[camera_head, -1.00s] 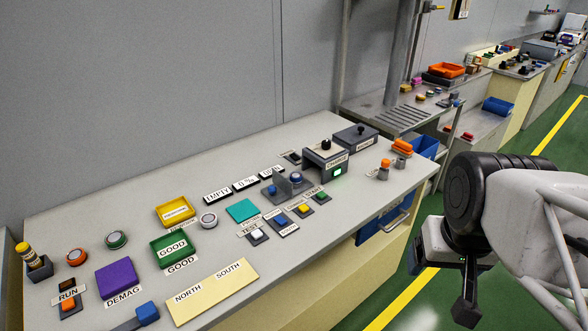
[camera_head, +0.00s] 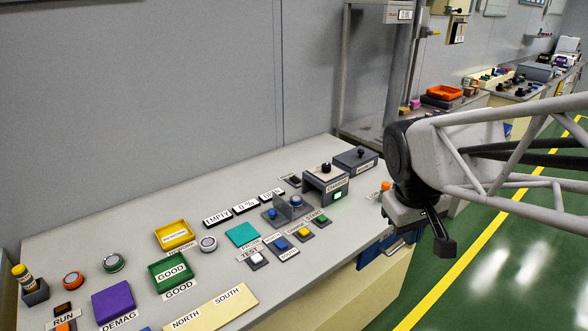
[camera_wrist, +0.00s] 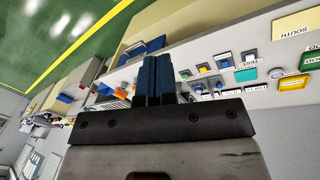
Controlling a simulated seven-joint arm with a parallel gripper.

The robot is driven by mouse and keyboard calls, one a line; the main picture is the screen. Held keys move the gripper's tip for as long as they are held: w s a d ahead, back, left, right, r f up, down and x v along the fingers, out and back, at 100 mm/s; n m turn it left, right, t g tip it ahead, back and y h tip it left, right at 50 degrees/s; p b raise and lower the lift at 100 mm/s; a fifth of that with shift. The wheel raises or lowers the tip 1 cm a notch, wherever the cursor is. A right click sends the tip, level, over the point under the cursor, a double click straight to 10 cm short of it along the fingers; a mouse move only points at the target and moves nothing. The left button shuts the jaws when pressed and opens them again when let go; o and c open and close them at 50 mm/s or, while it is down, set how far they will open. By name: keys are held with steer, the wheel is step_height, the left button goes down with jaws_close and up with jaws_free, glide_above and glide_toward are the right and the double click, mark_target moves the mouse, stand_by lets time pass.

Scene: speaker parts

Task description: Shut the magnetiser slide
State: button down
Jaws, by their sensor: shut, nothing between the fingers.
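A dark grey box (camera_head: 325,184) with a black knob and a green light stands toward the far right of the bench. In front of it sits a low grey fixture (camera_head: 276,214) with an upright plate and a round blue-topped part (camera_head: 297,202). I cannot tell for certain which part is the magnetiser slide, or how far open it is. My gripper (camera_head: 444,246) hangs beyond the bench's right edge, apart from the fixture, and touches no object. In the wrist view its two dark fingers (camera_wrist: 156,78) are together and empty.
Coloured buttons (camera_head: 281,245) line the bench front. Yellow and green trays (camera_head: 174,234) and a purple pad (camera_head: 113,299) lie left. A second grey box (camera_head: 355,160) stands behind. A blue drawer is under the bench, partly hidden by my arm. The aisle floor (camera_head: 500,265) is clear.

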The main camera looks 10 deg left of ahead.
steer(key=w+a+f+n+h, duration=0.25)
steer(key=w+a+n, duration=0.25)
steer(key=w+a, duration=0.5)
steer(key=w+a+f+n+h, duration=0.1)
steer(key=w+a+f+n, duration=0.35)
steer(key=w+a, duration=0.55)
steer(key=w+a+f+n+t+h, duration=0.1)
steer(key=w+a+f+n, duration=0.2)
steer(key=a, duration=0.6)
steer(key=w+a+f+n+t+h, duration=0.1)
steer(key=w+a+f+n, duration=0.2)
steer(key=w+a+f, duration=0.2)
steer(key=w+a+f+n+t+h, duration=0.1)
steer(key=w+a+f+n, duration=0.3)
steer(key=a+f, duration=0.4)
steer(key=a, duration=0.4)
steer(key=shift+a+f, duration=0.35)
steer(key=shift+a, duration=0.05)
steer(key=shift+w, duration=0.1)
steer(key=shift+d+f, duration=0.1)
glide_toward(269, 219)
steer(key=f, duration=0.3)
steer(key=shift+w+d, duration=0.2)
steer(key=shift+d, duration=0.2)
steer(key=shift+w+d, duration=0.55)
steer(key=shift+d, duration=0.35)
steer(key=shift+w+d, duration=0.4)
steer(key=shift+d, duration=0.3)
